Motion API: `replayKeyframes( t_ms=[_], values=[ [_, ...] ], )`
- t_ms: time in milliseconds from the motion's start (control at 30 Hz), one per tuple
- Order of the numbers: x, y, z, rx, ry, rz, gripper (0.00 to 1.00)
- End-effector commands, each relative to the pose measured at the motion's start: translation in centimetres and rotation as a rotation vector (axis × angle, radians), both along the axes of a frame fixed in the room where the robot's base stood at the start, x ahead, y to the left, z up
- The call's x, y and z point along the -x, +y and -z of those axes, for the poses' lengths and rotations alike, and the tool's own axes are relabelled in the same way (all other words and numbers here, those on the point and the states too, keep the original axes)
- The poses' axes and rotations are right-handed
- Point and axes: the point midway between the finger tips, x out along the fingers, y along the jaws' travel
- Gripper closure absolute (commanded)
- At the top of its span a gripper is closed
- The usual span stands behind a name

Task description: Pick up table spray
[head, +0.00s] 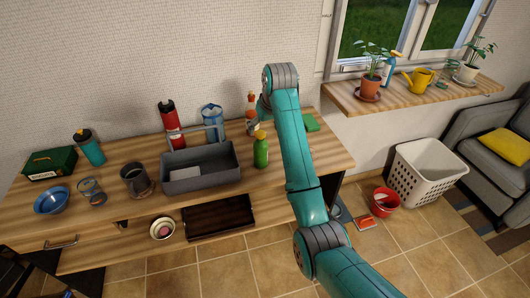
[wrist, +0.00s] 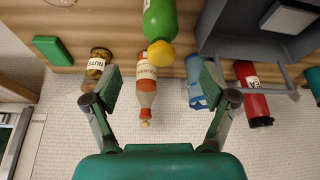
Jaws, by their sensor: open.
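I cannot tell for sure which bottle is the table spray. My gripper (wrist: 160,85) is open and empty, with nothing touching its fingers. In the head view my arm reaches over the table and the fingers are hidden.
The grey caddy (head: 205,180), red bottle (head: 171,125) and blue container (head: 212,117) stand left of the green bottle. A jar labelled NUTS (wrist: 97,65) and a green block (wrist: 52,50) are beside the labelled bottle. A blue spray bottle (head: 388,70) stands on the windowsill.

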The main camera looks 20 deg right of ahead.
Motion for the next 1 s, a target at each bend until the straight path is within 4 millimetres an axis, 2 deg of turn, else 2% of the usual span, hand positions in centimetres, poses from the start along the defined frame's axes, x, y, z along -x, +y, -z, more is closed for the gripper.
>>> replayKeyframes(
  t_ms=[67,400,567,833,1000],
  values=[
    [-0.2,0.0,0.2,0.001,0.007,-0.001,0.16],
    [-1.9,0.3,4.3,0.0,0.005,-0.001,0.16],
    [-2.2,0.4,5.1,0.0,0.004,-0.001,0.16],
    [-3.3,0.8,8.4,0.0,0.006,-0.001,0.16],
    [-3.9,0.9,9.6,0.001,0.004,-0.001,0.16]
  ],
)
